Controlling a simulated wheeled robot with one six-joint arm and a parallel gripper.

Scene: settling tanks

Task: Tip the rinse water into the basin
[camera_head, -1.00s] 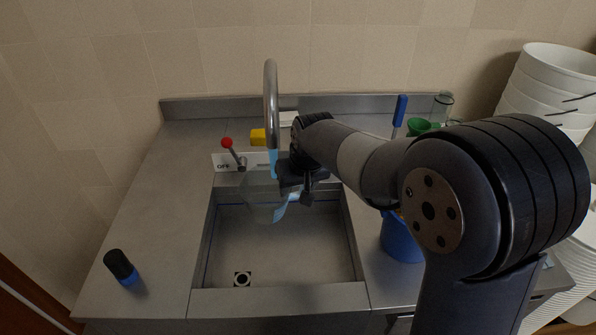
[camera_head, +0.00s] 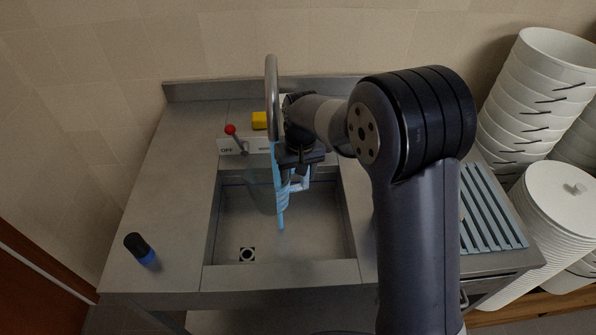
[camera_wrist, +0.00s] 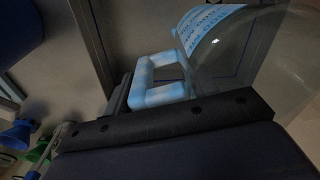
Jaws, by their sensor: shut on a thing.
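A clear jug (camera_head: 259,187) with a light-blue printed strip hangs over the basin, below the tap spout. Its pale-blue handle (camera_wrist: 158,82) shows at my gripper in the wrist view, and the strip (camera_wrist: 208,24) lies beyond it. My gripper (camera_head: 300,163) is shut on the jug's handle.
The tap (camera_head: 271,95) curves over the basin's back. A red-knobbed lever (camera_head: 231,130) stands by an OFF label. A yellow block (camera_head: 260,120) lies behind. A slatted blue rack (camera_head: 490,210) and white bucket stacks (camera_head: 535,90) are right.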

